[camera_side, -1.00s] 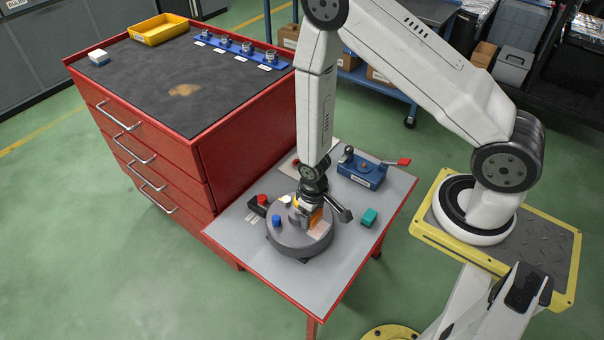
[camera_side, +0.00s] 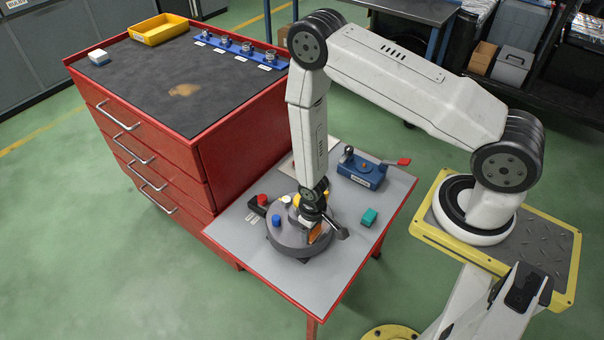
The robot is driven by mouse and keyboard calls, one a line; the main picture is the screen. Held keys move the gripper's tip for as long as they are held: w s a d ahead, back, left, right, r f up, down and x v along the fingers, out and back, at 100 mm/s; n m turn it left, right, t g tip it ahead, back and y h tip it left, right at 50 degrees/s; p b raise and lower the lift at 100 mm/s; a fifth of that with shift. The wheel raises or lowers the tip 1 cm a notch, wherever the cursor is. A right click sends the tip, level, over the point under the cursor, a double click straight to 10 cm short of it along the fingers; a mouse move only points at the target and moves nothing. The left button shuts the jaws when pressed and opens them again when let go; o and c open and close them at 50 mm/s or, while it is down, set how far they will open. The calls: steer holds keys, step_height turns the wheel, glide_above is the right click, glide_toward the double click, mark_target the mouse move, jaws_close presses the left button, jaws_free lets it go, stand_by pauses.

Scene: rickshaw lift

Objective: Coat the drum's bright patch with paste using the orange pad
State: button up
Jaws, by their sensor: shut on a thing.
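The grey drum (camera_side: 288,238) stands on the small grey-topped table with the red edge. A blue knob (camera_side: 277,220) and a yellow piece show on or near its top. My gripper (camera_side: 312,222) points down over the drum's right side. It is shut on the orange pad (camera_side: 315,233), which shows as a small orange piece just under the jaws. The pad is at the drum's top, but I cannot tell whether it touches. The bright patch is hidden behind the gripper and pad, and no paste can be made out.
A blue fixture (camera_side: 362,172) with a red lever stands behind the drum. A teal block (camera_side: 369,217) lies to the right. A red button box (camera_side: 260,203) is at the drum's left. The red drawer cabinet (camera_side: 230,150) rises at the left. The table's front is clear.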

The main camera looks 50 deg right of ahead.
steer(key=shift+d+f, duration=0.25)
steer(key=shift+f, duration=0.25)
steer(key=shift+d, duration=0.4)
steer(key=shift+c, duration=0.6)
steer(key=shift+d, duration=2.95)
steer(key=shift+a+f, duration=0.1)
steer(key=shift+a, duration=3.55)
steer(key=shift+r, duration=4.1)
steer(key=shift+d, duration=0.2)
